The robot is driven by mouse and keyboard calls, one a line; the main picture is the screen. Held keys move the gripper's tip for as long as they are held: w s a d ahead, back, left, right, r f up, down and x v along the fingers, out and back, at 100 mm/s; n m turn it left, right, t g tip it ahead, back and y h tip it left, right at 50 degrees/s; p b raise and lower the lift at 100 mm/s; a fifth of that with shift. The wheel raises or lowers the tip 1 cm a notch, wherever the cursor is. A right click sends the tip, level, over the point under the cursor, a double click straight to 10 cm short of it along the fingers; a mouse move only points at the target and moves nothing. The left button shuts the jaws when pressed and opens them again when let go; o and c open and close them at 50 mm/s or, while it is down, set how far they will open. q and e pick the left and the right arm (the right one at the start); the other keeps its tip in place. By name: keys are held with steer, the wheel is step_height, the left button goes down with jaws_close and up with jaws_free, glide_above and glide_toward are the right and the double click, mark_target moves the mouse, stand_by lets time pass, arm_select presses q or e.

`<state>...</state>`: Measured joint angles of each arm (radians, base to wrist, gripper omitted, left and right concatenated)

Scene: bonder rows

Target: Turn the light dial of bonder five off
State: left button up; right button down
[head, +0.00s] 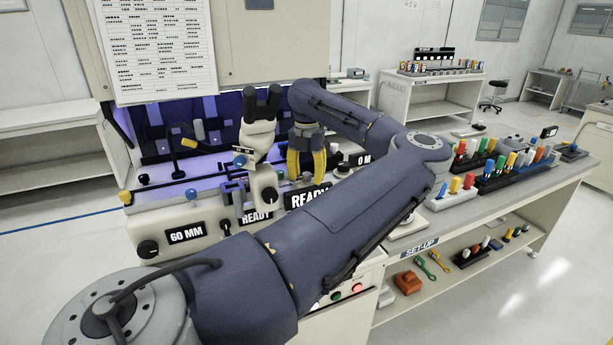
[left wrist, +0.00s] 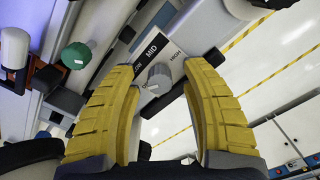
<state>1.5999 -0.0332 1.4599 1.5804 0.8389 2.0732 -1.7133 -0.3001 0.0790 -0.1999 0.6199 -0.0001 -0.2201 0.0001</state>
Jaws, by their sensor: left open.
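In the left wrist view a small grey dial (left wrist: 159,77) sits on a light panel marked MID and HIGH, with other lettering partly covered. Its pointer setting is too small to tell. My left gripper (left wrist: 160,70) is open, its yellow fingers on either side of the dial, with gaps visible beside it. In the head view my left gripper (head: 306,178) points down over the bonder (head: 190,215), beside the microscope (head: 258,135). The dial between the fingers is hidden there. No number five is readable. My right gripper is not in view.
A green-capped knob (left wrist: 76,56) stands left of the fingers in the left wrist view. READY and 60 MM displays (head: 186,235) are on the bonder front. Racks of coloured-handled tools (head: 515,168) stand on the bench at right. My left arm crosses the middle of the head view.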

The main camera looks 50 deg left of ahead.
arm_select(q)
steer(key=shift+o, duration=0.2)
jaws_close()
stand_by(0.4)
